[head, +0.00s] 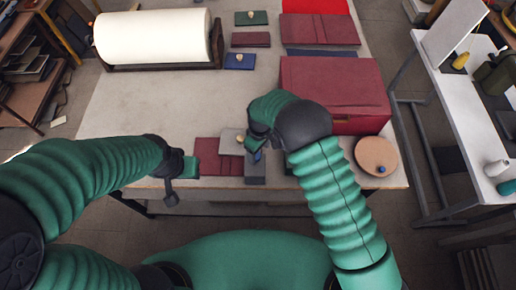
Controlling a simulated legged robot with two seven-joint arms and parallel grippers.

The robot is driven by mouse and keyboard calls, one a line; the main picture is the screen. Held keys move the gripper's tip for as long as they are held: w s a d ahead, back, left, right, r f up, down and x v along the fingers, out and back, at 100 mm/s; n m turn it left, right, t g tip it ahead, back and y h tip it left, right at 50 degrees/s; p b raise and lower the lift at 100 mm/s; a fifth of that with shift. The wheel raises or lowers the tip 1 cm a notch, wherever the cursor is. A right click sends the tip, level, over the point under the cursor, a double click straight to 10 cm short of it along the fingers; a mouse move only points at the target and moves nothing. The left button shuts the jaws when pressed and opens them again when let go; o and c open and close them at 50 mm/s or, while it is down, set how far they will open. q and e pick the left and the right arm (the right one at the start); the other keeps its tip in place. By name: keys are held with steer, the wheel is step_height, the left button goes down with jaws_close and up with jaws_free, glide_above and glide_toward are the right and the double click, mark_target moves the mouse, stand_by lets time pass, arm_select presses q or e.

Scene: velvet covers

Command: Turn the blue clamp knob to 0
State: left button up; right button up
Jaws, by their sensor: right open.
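A small blue part (257,156), which may be the blue clamp knob, shows just under my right gripper (252,147) at a grey block near the table's front edge. Its setting and any 0 mark are too small to read. My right gripper is open and pointed down at this spot, and my arm partly hides the knob. I cannot tell whether they touch. My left gripper (178,182) is at the front edge, left of the dark red covers (212,158), apart from the knob. Its fingers are too unclear to tell open from shut.
A large dark red box (345,90) stands behind my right arm. A round wooden disc (372,152) with another blue knob (381,169) lies at the front right corner. A white roll (150,37) and small coloured plates (240,61) are at the back. The left middle of the table is clear.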

steer(key=shift+s+d+f, duration=0.15)
steer(key=shift+d+f, duration=0.05)
steer(key=shift+f, duration=0.2)
steer(key=shift+s+a+f, duration=0.1)
steer(key=shift+s, duration=0.05)
steer(key=a, duration=0.3)
steer(key=shift+a+f, duration=0.1)
steer(key=shift+a, duration=0.1)
steer(key=c, duration=0.4)
steer(key=shift+c, duration=0.9)
steer(key=shift+d+f, duration=0.1)
steer(key=shift+d, duration=0.2)
steer(key=shift+c, duration=1.2)
steer(key=shift+d, duration=0.7)
steer(key=c, duration=0.5)
steer(key=shift+d, duration=0.1)
arm_select(q)
steer(key=shift+s+a+r, duration=0.1)
steer(key=shift+s+a, duration=0.05)
steer(key=shift+a, duration=0.35)
steer(key=shift+s+a+r, duration=0.1)
steer(key=shift+s+a, duration=0.05)
steer(key=shift+a, duration=0.3)
arm_select(e)
steer(key=shift+a, duration=0.35)
